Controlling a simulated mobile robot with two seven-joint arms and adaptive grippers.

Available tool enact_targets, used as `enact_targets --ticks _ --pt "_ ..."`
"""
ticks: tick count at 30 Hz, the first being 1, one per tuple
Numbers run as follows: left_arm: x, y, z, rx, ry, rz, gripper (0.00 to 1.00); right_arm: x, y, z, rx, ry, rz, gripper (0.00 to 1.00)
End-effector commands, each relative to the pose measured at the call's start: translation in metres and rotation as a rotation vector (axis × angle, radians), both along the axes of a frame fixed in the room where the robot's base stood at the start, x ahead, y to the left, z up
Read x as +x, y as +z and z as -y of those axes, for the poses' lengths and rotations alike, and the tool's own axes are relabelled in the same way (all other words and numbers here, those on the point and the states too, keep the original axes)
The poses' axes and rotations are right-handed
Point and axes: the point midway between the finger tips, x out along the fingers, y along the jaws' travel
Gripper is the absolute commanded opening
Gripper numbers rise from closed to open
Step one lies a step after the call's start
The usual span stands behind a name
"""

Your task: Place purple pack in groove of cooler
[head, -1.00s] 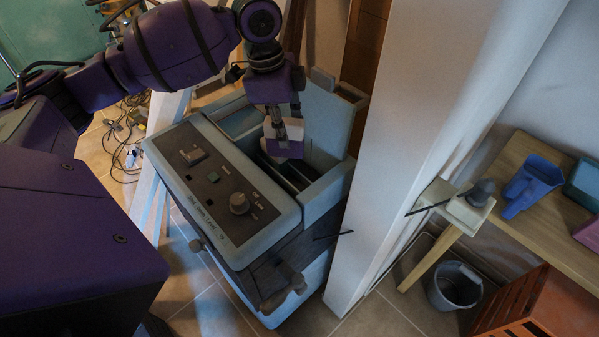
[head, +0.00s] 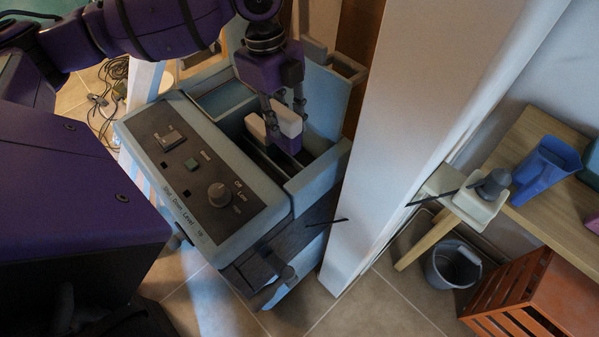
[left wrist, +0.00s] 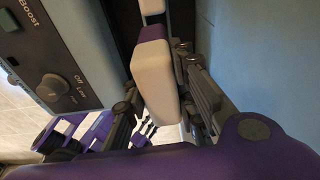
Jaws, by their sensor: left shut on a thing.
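The purple pack, with a purple body and a whitish face, shows in the head view (head: 290,142) between the fingers of my left gripper (head: 284,108). In the left wrist view the pack (left wrist: 155,80) sits between the two dark fingers of the left gripper (left wrist: 165,105), which are shut on it. The pack is low over the open well of the pale blue cooler (head: 262,190), above its dark slots. Whether its lower end is inside a groove is hidden. A second pale block (head: 256,128) shows just left of it. My right gripper is not in view.
The cooler's control panel (head: 190,165) with a knob lies left of the well. A white post (head: 395,130) stands close on its right. Further right are a wooden table (head: 535,150) with a blue jug (head: 546,168), a grey bucket (head: 452,267) and an orange crate (head: 545,300).

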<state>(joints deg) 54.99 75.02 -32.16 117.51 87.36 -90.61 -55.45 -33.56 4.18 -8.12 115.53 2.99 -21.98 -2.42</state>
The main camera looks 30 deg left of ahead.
Motion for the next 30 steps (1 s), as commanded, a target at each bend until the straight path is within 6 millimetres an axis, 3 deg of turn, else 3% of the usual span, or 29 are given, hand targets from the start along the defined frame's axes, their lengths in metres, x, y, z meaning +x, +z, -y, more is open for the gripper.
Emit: enact_targets --ticks 7,25,30 --pt "-0.01 -0.017 0.015 0.002 -0.05 -0.001 0.0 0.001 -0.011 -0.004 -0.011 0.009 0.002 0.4" --pt "-0.01 -0.101 0.015 0.002 -0.049 0.001 0.0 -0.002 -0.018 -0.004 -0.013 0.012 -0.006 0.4" --pt "-0.009 -0.106 0.015 0.001 -0.05 0.004 0.0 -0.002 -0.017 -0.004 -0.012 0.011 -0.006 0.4"
